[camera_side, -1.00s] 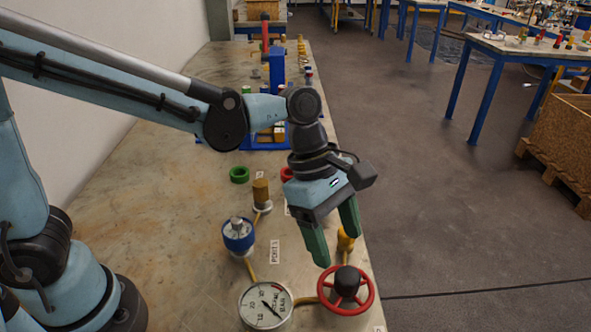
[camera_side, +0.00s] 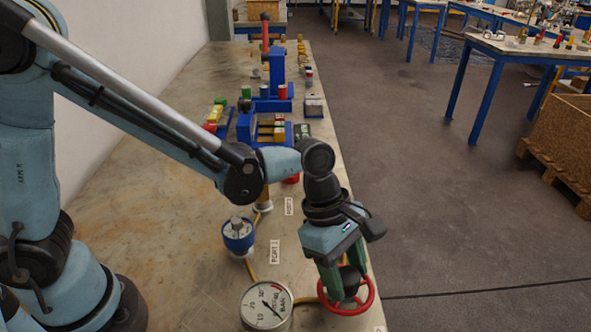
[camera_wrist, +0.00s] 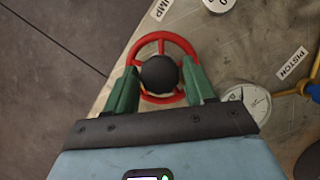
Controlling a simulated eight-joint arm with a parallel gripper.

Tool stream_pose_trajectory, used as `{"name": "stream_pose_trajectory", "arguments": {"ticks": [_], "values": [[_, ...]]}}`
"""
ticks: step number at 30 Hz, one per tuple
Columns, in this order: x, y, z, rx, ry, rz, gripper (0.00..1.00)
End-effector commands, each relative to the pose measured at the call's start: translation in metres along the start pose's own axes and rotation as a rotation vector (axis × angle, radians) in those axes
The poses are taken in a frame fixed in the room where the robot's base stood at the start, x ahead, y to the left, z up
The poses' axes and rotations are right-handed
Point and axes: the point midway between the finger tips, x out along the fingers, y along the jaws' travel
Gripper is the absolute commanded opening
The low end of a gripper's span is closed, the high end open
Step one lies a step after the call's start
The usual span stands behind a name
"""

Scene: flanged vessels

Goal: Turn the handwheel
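The red handwheel (camera_side: 350,301) with a black hub stands at the front right edge of the table in the side view. It also shows at the top middle of the wrist view (camera_wrist: 163,40). My gripper (camera_side: 343,292) points down at it with green fingers. In the wrist view my gripper (camera_wrist: 162,80) is open, one finger on each side of the black hub (camera_wrist: 160,73). The fingers lie over the wheel's rim and spokes. I cannot tell whether the fingertips touch the wheel.
A round pressure gauge (camera_side: 266,306) stands just left of the handwheel. A blue and silver fitting (camera_side: 238,235) stands behind it, joined by yellow pipe. Blue stands and blocks (camera_side: 270,90) fill the back of the table.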

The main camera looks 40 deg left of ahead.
Motion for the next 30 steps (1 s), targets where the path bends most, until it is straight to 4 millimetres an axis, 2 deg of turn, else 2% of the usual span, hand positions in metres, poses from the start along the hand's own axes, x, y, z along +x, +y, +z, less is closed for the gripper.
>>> {"name": "stream_pose_trajectory", "arguments": {"ticks": [1, 6, 8, 20, 30], "values": [[-0.0001, 0.0, 0.0, 0.0, 0.0, 0.0, 0.46], [-0.0002, 0.0, 0.0, 0.0, 0.0, 0.0, 0.2], [-0.0002, -0.0001, 0.0, 0.0, 0.0, 0.0, 0.13], [-0.0002, 0.0007, -0.0001, 0.082, 0.0, -0.035, 0.13], [0.0, 0.0029, 0.0003, 0.336, 0.0, -0.141, 0.13]]}}
